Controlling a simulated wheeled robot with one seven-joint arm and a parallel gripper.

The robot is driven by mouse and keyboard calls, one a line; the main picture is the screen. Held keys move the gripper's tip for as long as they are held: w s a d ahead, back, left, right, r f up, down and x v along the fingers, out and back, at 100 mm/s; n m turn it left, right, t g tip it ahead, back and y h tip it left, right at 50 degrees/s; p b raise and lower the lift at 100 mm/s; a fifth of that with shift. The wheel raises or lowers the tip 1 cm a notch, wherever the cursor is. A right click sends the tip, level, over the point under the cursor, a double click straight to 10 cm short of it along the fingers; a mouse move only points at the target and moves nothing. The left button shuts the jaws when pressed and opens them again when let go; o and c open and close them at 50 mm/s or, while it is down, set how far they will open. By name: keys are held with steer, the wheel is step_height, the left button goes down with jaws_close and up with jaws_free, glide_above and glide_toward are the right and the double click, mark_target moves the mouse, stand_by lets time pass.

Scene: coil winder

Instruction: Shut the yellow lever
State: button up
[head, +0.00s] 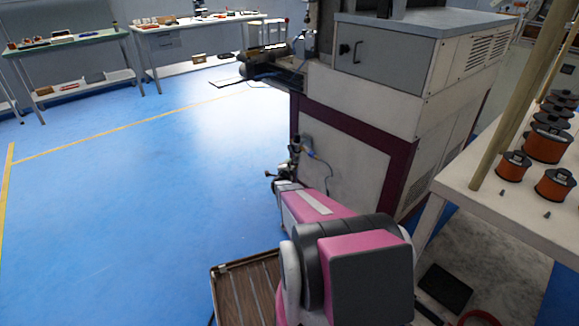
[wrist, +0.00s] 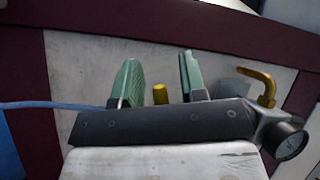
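In the wrist view, a short yellow post, which looks like the yellow lever (wrist: 160,93), stands up between the two green fingers of my gripper (wrist: 157,72). The fingers are apart, with a visible gap on each side of the post. Its lower part is hidden behind the dark gripper body. A bent brass-yellow pipe (wrist: 267,83) and a round gauge (wrist: 288,141) are at the right, beside the gripper body. In the head view my arm reaches to the machine's lower side panel, and the lever is too small to make out.
The machine cabinet (head: 346,160) has a pale panel with a dark red frame. A blue hose (wrist: 55,104) runs in from the left. A table with orange coils (head: 536,216) stands at the right, and a crate (head: 247,285) is below. Blue floor at the left is clear.

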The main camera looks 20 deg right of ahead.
jaws_close()
steer(key=shift+w+r, duration=0.1)
steer(key=shift+r+m+t+h, duration=0.35)
steer(key=shift+m+h, duration=0.05)
steer(key=shift+m, duration=0.45)
steer(key=shift+r+m+t+h, duration=0.3)
steer(key=shift+m+t+h, duration=0.1)
steer(key=shift+m, duration=0.45)
jaws_free()
